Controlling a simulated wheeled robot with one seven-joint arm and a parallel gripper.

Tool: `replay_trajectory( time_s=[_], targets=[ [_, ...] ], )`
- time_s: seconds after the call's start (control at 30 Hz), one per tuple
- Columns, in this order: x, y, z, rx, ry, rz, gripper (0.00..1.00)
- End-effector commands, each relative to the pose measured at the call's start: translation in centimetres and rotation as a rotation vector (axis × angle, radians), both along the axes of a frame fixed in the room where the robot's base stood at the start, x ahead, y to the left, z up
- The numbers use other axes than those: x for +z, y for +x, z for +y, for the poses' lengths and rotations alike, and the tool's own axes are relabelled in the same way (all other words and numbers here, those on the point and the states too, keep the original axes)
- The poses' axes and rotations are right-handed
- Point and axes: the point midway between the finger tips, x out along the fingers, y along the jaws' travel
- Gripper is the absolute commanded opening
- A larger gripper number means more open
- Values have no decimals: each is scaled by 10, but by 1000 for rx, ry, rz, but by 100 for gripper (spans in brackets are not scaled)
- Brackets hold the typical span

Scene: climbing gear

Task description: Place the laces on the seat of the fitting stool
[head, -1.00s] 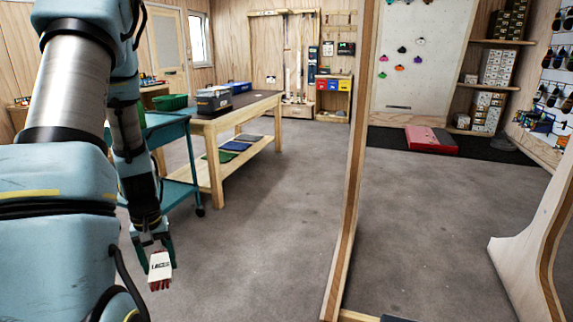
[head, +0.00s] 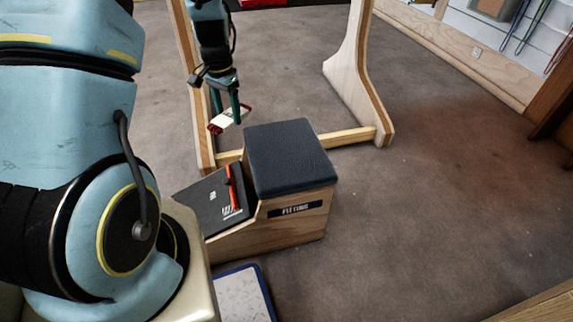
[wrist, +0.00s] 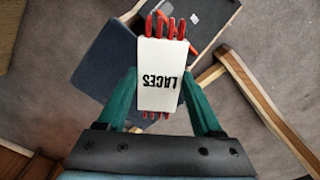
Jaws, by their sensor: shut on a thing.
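The laces (wrist: 160,75) are a red bundle in a white paper band printed "LACES". My gripper (head: 232,108) is shut on them, with a green finger on each side of the band in the wrist view (wrist: 158,98). In the head view the laces (head: 222,121) hang in the air, left of and near the back left corner of the seat. The fitting stool (head: 293,228) is a wooden box labelled "FITTING" with a dark padded seat (head: 287,155). The seat is bare and also shows below the laces in the wrist view (wrist: 107,70).
A sloped dark footrest with a red strip (head: 212,204) joins the stool's left side. A wooden frame (head: 350,70) with a low crossbar (head: 348,137) stands just behind the stool. A blue-edged tray (head: 240,295) lies in front. The floor to the right is clear.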

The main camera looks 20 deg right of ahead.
Motion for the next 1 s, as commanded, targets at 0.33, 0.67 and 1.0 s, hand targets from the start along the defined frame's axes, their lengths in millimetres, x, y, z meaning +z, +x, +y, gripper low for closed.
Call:
replay_trajectory(
  time_s=[0.33, 0.67, 1.0],
  targets=[
    [-77, -29, -118, -562, 5, -5, 15],
    [-107, -40, -142, -695, 10, -1, 15],
    [-148, -39, -142, -691, 8, -4, 15]
  ],
)
